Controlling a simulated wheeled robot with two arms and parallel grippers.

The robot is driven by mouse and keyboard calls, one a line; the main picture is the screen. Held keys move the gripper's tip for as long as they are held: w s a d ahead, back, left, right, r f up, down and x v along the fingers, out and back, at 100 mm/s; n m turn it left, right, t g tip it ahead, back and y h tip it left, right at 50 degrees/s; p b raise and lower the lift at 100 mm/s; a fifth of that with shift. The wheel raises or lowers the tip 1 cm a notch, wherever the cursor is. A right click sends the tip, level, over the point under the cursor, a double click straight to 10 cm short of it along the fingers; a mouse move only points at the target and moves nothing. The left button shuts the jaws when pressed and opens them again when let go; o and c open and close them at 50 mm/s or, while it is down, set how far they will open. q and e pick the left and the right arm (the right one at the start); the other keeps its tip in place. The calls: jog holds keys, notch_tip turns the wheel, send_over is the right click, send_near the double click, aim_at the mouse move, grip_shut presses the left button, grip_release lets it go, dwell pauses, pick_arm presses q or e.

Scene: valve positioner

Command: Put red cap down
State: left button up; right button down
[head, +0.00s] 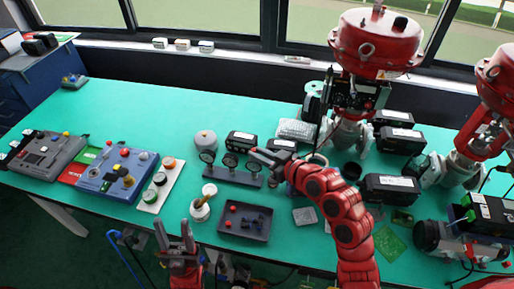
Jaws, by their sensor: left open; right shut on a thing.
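My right gripper (259,156) reaches in over the middle of the table, just behind and right of the gauge stand (232,175). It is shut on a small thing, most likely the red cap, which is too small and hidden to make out. My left gripper (175,238) is open and empty at the table's front edge, with its fingers pointing up. A dark tray (262,237) at the front middle of the table holds several small parts, some of them red.
Control panels (120,172) lie at the left. Red-topped valves (376,42) and black boxes (391,188) crowd the right. The green table (130,105) is clear at the back left.

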notch_tip(320, 180, down, 6)
jog(key=s+d+n+g+y, duration=0.1)
jog(key=n+g+y, duration=0.3)
jog(key=n+g, duration=0.4)
jog(key=shift+s+d+r+n+g+y, duration=0.3)
jog(key=shift+s+d+g, duration=0.1)
jog(key=shift+g, duration=0.4)
